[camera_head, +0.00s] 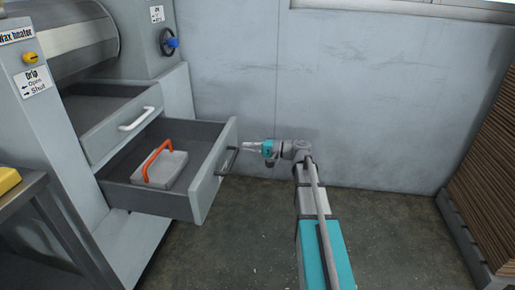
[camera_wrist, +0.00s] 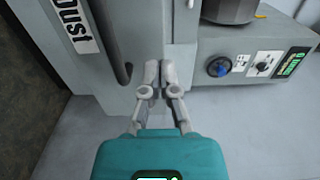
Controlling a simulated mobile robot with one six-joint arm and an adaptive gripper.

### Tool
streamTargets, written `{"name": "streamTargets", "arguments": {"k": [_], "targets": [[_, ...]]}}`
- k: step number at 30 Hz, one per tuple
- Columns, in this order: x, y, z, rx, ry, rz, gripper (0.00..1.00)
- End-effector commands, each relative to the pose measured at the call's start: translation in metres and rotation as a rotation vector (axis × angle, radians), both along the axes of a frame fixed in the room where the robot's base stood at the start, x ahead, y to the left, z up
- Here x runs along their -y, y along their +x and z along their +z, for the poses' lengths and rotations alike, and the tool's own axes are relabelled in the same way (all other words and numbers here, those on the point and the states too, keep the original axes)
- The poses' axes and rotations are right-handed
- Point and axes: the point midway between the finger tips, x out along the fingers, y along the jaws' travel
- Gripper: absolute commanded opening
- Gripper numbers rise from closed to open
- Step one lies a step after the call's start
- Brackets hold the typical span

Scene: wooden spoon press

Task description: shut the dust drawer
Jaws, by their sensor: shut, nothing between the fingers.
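The dust drawer (camera_head: 212,178) is the lower grey drawer of the machine at left, pulled well out. Its front has a dark bar handle (camera_head: 227,160). In the wrist view its front (camera_wrist: 135,20) carries a "Dust" label (camera_wrist: 75,22) and the dark handle (camera_wrist: 108,45). Inside lies a pale box (camera_head: 165,169) with an orange handle. My gripper (camera_head: 245,144) is shut and empty, just right of the drawer front. In the wrist view my gripper's fingertips (camera_wrist: 153,70) point at the front near the handle; I cannot tell whether they touch.
The upper drawer (camera_head: 122,124), with a white handle, is also out. A grey wall (camera_head: 350,90) stands behind my arm. Stacked brown sheets (camera_head: 488,170) stand at right, and a dark table (camera_head: 20,187) at lower left. The floor (camera_head: 400,235) between is clear.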

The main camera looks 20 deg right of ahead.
Motion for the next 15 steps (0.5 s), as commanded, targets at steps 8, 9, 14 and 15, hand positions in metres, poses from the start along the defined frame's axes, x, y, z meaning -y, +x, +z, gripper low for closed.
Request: {"name": "streamTargets", "arguments": {"k": [8, 9, 14, 15], "targets": [[-0.034, 0.020, 0.000, 0.000, 0.000, 0.001, 0.00], [-0.039, 0.022, 0.000, 0.000, 0.000, 0.002, 0.00], [-0.053, 0.031, 0.000, 0.000, 0.000, 0.001, 0.00], [-0.056, 0.032, 0.000, 0.000, 0.000, 0.001, 0.00]]}}
